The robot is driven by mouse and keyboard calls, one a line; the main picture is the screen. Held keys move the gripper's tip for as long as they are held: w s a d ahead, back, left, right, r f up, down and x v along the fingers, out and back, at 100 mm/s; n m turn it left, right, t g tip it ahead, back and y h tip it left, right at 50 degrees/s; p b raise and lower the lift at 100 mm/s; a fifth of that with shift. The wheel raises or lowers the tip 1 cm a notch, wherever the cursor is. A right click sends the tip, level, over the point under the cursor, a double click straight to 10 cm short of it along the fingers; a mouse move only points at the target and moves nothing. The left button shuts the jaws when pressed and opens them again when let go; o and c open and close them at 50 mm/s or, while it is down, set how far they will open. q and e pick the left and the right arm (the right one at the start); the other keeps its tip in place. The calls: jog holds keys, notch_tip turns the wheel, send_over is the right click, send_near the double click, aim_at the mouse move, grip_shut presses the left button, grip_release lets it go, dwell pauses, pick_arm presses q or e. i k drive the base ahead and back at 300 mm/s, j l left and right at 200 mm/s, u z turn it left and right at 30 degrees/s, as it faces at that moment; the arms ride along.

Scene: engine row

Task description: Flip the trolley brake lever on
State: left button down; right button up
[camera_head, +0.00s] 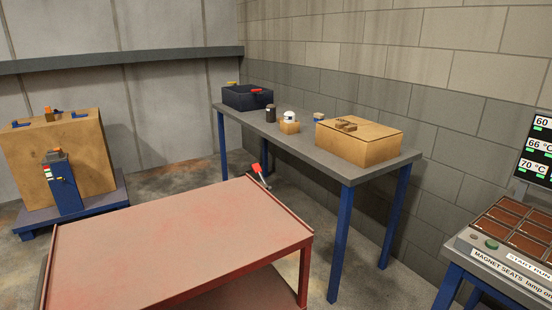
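The red trolley (180,240) stands in the foreground with a bare, flat, worn top and a low rim. A lever with a red tip (256,168) and a thin grey shaft rises at the trolley's far edge, tilted up to the left. It appears to be the brake lever; its base is partly hidden by the trolley's edge. Neither of my grippers shows in the head view.
A grey table (300,146) with blue legs stands behind the trolley, carrying a dark bin (247,98) and a cardboard box (357,143). A pallet with a large box (85,160) is at left. A control console (505,245) is at right. Floor shows between them.

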aim_at(257, 169)
jog(key=i+l+z, duration=0.1)
jog(key=i+z, duration=0.15)
jog(key=i, duration=0.25)
jog(key=i+z, duration=0.25)
jog(key=i, duration=0.25)
